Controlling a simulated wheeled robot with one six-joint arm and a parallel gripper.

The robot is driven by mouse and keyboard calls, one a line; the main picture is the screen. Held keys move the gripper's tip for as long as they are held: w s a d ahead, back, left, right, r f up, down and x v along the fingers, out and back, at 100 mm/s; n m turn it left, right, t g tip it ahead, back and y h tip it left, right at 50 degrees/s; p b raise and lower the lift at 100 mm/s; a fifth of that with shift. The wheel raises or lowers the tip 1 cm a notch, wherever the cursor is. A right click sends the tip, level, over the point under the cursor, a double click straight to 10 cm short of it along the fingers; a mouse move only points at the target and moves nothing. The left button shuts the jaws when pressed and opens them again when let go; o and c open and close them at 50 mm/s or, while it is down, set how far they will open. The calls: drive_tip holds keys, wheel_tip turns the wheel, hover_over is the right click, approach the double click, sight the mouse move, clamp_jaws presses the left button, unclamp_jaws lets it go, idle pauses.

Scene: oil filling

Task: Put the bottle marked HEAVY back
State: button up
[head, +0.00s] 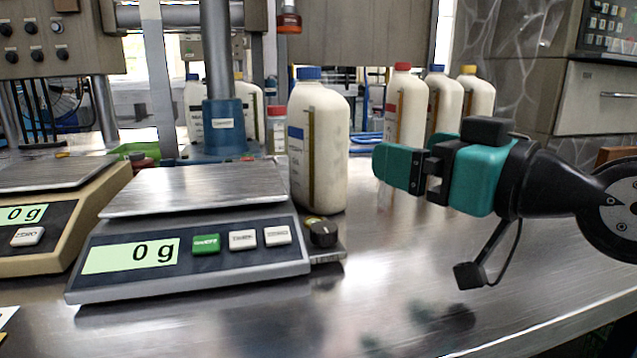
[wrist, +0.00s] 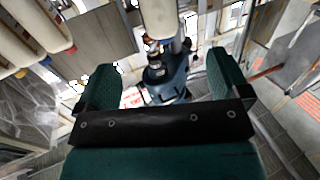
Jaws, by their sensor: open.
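A cream bottle with a blue cap (head: 319,140) stands upright just right of the front scale's pan. No HEAVY mark is legible on it or on any other bottle. My gripper (head: 382,162) is open and empty, right of this bottle and apart from it, pointing left. In the wrist view my gripper's two teal fingers (wrist: 160,72) are spread, and a pale bottle (wrist: 158,18) shows upside down beyond them. Behind the gripper stand a red-capped bottle (head: 405,105), another blue-capped bottle (head: 443,100) and a yellow-capped bottle (head: 477,95).
The front scale (head: 195,265) reads 0 g. A second scale (head: 45,215) at the left also reads 0 g. More bottles (head: 250,108) stand at the back left near a blue-based column (head: 224,125). The steel bench (head: 420,270) is clear at the front right.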

sight(340, 127)
drive_tip(key=p+x, duration=0.3)
drive_tip(key=p, duration=0.1)
drive_tip(key=p+x, duration=0.4)
drive_tip(key=p, duration=0.1)
drive_tip(key=p+x, duration=0.3)
drive_tip(key=p, duration=0.2)
drive_tip(key=shift+w+a+r, duration=0.1)
drive_tip(key=shift+w+r, duration=0.1)
drive_tip(key=shift+r, duration=0.15)
drive_tip(key=shift+w+a+f+p, duration=0.2)
drive_tip(key=shift+w+a+p, duration=0.25)
drive_tip(key=shift+w+p, duration=0.15)
drive_tip(key=p+x, duration=0.4)
drive_tip(key=p, duration=0.1)
drive_tip(key=shift+w+r, duration=0.1)
drive_tip(key=shift+r, duration=0.3)
drive_tip(key=shift+w+a+f+p, duration=0.25)
drive_tip(key=shift+w+f+p, duration=0.15)
drive_tip(key=shift+p, duration=0.2)
drive_tip(key=shift+r, duration=0.1)
drive_tip(key=c, duration=1.7)
clamp_jaws()
